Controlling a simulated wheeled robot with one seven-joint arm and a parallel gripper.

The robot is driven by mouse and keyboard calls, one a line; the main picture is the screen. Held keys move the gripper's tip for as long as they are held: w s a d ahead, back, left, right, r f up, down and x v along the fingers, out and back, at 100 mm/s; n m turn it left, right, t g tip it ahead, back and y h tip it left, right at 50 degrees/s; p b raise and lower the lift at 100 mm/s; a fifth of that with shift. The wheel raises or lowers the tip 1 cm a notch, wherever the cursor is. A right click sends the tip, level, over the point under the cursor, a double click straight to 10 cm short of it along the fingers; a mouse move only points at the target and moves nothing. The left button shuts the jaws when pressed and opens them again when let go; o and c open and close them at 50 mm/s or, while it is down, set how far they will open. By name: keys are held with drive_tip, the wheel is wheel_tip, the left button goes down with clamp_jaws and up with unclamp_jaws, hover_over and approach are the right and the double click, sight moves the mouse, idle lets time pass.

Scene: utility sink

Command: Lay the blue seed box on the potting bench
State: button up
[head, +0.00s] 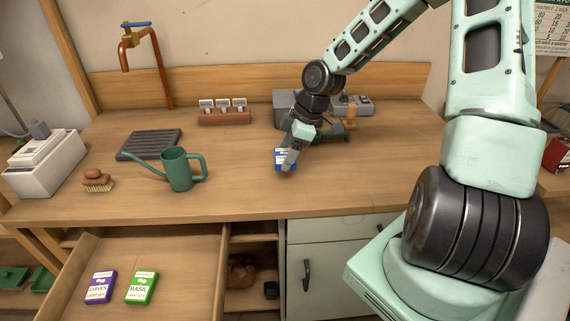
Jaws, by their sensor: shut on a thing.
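The blue seed box (279,166), with a white top band, is held at my gripper (286,154), low at or just above the bench top; I cannot tell whether it touches. My gripper is shut on it and hides part of its face. The potting bench (240,190) is a wide wooden top with a low back board. The box is over its middle, towards the front half.
A green watering can (179,170) and a brush (97,180) stand left of the box. The open drawer (190,260) below holds purple (100,287) and green (141,287) boxes. Bench around the box is clear.

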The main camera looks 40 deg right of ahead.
sight(287, 175)
drive_tip(key=shift+f, duration=2.25)
drive_tip(key=shift+f+b, duration=0.1)
drive_tip(key=shift+b, duration=0.25)
drive_tip(key=o, duration=0.9)
drive_tip(key=shift+o, duration=0.2)
drive_tip(key=p+v, duration=0.3)
drive_tip(key=v, duration=0.8)
drive_tip(key=s+a+r+m+g+h, duration=0.15)
drive_tip(key=s+a, duration=0.25)
drive_tip(key=a, duration=0.5)
drive_tip(key=s+a+n+g+h, duration=0.1)
drive_tip(key=s+a+g, duration=0.15)
drive_tip(key=a, duration=0.65)
drive_tip(key=s+a+r+m, duration=0.1)
drive_tip(key=s+a+r, duration=0.1)
drive_tip(key=s+a, duration=0.3)
drive_tip(key=s+a+r+m+t, duration=0.1)
drive_tip(key=s+a, duration=0.4)
drive_tip(key=s, duration=0.5)
drive_tip(key=shift+a+r+m+h, duration=0.35)
drive_tip(key=shift+r+m, duration=0.2)
drive_tip(key=shift+r, duration=0.45)
